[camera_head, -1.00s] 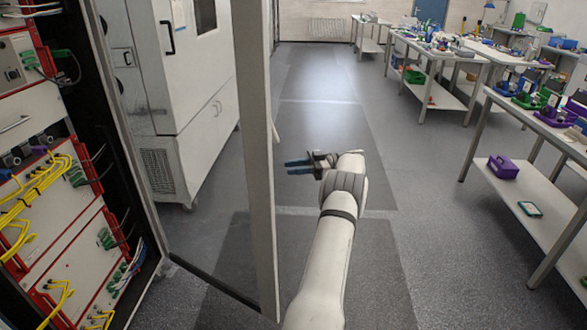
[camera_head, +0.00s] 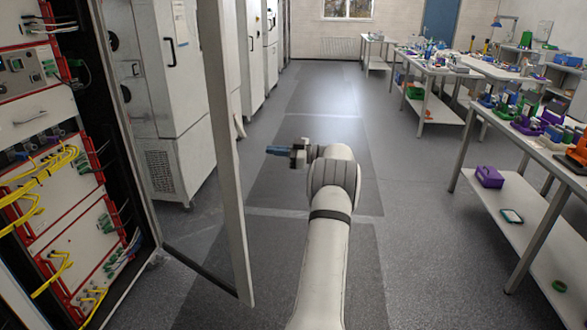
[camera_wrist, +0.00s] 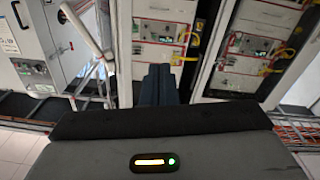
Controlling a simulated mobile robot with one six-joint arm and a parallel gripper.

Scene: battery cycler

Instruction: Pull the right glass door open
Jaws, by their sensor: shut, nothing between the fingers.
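The glass door (camera_head: 178,215) stands swung out from the battery rack (camera_head: 50,190), its white edge frame (camera_head: 231,160) upright in the head view. Open space lies between rack and frame, seen through the clear pane. My gripper (camera_head: 270,150) is right of the door's edge frame, apart from it and empty. Its blue fingers are shut, pointing left in the head view. In the wrist view the dark fingers (camera_wrist: 157,85) are together in front of the rack (camera_wrist: 165,30). A pale slanted bar (camera_wrist: 84,30) at upper left may be the door frame.
White cabinets (camera_head: 170,90) stand beyond the door on the left. Workbenches (camera_head: 540,150) with bins and parts line the right side. The grey floor aisle (camera_head: 310,110) between them is clear.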

